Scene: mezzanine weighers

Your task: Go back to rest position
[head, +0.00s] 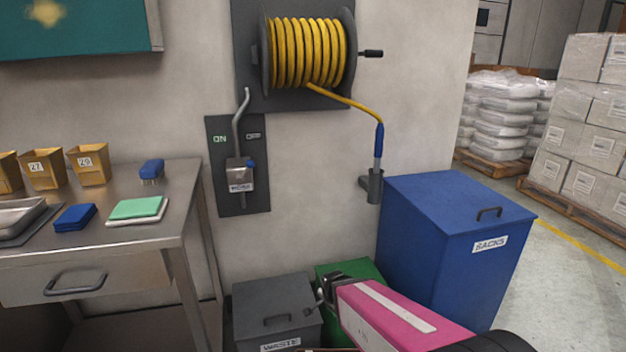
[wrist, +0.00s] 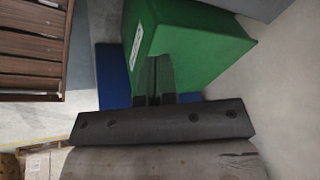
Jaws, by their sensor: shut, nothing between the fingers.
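My gripper (head: 322,292) is at the end of my pink arm, low in the head view, in front of the green bin and close to the right side of the grey waste bin. In the wrist view its two dark fingers (wrist: 155,78) are together with nothing between them. The green bin (head: 367,269) stands between the waste bin and the blue sacks bin; it also fills the upper middle of the wrist view (wrist: 195,48), beyond the fingers. Whether the fingers touch any bin cannot be told.
The waste bin (head: 275,308) and blue sacks bin (head: 445,235) flank my gripper. A steel bench (head: 180,190) stands left. Above are a lever panel (head: 239,165) and a yellow hose reel (head: 308,52) with its nozzle in a holder (head: 374,187). Open floor (head: 565,295) lies right.

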